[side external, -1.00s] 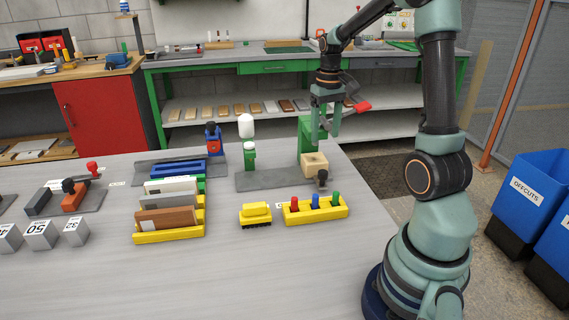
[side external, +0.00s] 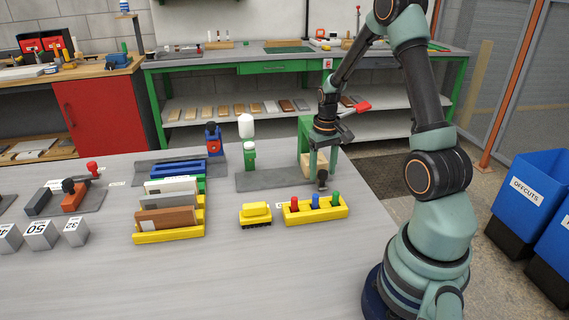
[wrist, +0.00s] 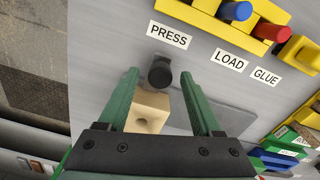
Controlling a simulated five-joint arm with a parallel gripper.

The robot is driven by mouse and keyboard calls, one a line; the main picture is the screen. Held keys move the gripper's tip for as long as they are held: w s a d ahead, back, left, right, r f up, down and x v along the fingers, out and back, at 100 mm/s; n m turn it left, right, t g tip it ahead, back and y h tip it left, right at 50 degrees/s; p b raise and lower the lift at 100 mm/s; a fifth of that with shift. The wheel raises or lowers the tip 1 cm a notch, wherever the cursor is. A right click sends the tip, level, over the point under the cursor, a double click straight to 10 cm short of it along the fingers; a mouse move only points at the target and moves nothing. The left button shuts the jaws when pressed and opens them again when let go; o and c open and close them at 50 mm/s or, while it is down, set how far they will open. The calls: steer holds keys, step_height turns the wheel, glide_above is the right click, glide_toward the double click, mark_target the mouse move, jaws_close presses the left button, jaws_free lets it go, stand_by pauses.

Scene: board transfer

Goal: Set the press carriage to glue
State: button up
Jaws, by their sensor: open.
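The press carriage is a beige block with a hole (wrist: 148,112) and a black knob (wrist: 160,73) on its front. It stands at the PRESS label (wrist: 169,36), beside the green press frame (side external: 304,132). The LOAD label (wrist: 229,60) and the GLUE label (wrist: 266,76) lie further right in the wrist view. My gripper (wrist: 158,75) is open, with one finger on each side of the knob and apart from it. In the side view my gripper (side external: 322,172) is low over the knob (side external: 322,181) and hides part of the block.
A grey base plate (side external: 262,181) runs left from the press to a green bottle (side external: 249,157) below a white tank (side external: 246,126). A yellow holder with colored pegs (side external: 328,213) and a yellow brush (side external: 255,212) stand close in front. Bare table lies nearer.

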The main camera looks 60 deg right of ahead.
jaws_close()
stand_by(1.4)
